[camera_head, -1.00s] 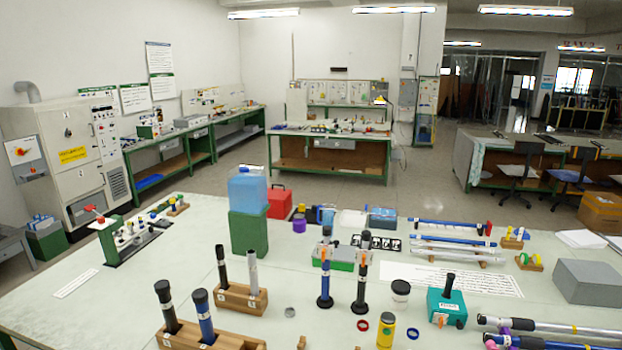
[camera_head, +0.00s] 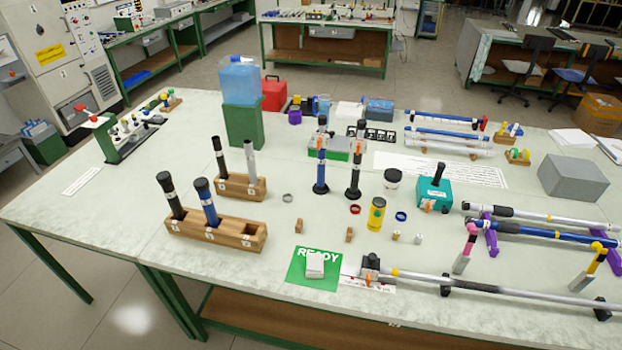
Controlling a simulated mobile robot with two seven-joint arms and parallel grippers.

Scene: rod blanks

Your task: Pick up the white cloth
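A small white folded cloth (camera_head: 315,265) lies on a green mat marked READY (camera_head: 297,280) near the front edge of the table. A white label and a dark clamp-like block are just right of the mat. Neither of my grippers shows in the head view.
A wooden rack (camera_head: 240,233) with rods stands left of the mat. A long silver rod (camera_head: 520,295) lies to the right along the front. A yellow can (camera_head: 376,214) and small blocks stand behind. The table (camera_head: 110,222) is clear at the front left.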

